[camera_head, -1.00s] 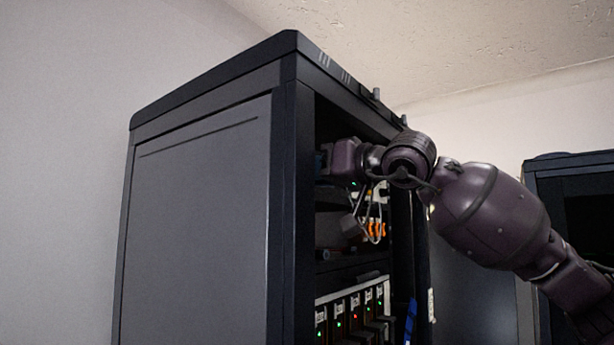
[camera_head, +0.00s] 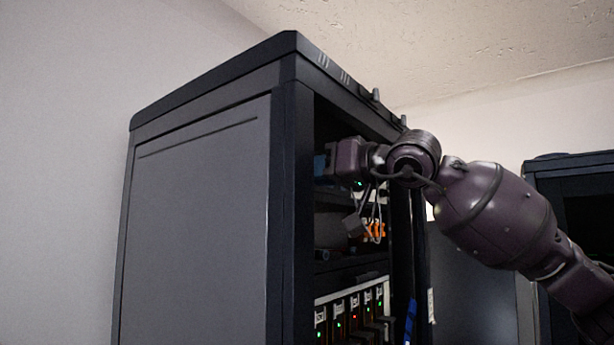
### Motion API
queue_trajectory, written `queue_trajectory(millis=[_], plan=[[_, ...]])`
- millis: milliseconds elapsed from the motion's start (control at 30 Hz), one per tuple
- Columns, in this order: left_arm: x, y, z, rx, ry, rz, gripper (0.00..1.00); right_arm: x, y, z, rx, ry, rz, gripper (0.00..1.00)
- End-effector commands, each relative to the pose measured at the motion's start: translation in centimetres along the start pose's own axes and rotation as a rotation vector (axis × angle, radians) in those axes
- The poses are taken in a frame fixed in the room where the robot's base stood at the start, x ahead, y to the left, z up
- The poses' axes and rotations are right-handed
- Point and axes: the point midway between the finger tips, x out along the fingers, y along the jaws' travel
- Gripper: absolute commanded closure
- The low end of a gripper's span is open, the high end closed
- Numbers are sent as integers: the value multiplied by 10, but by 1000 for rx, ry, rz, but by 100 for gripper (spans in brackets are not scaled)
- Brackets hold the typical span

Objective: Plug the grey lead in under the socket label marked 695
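My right arm comes in from the right, and its gripper (camera_head: 328,162) reaches into the upper opening of the dark rack cabinet (camera_head: 205,200). The fingertips are mostly hidden by the cabinet's front post, so I cannot tell whether they are open or shut. A small blue patch (camera_head: 319,165) shows at the gripper's front; I cannot tell what it is. Several cables (camera_head: 373,215) hang below the wrist, with a grey block-like piece (camera_head: 353,224) and orange parts (camera_head: 374,230) near them. I cannot pick out the grey lead for certain. No label marked 695 is readable. My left gripper is not in view.
Lower in the cabinet, a row of labelled units (camera_head: 350,310) shows small green and red lights. A dark shelf (camera_head: 345,262) lies above them. A second dark cabinet (camera_head: 570,190) stands at the right. The cabinet's side post stands close to my gripper.

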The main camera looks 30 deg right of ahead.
Motion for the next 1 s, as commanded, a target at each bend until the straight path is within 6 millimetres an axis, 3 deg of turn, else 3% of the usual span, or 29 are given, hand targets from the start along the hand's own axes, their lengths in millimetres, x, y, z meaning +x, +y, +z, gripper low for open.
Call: queue_trajectory(millis=[633, 1000], plan=[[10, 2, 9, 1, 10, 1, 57, -31, 0, 1, 0, 0, 1, 100], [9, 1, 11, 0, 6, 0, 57, -33, 0, 0, 0, 0, 0, 100]])
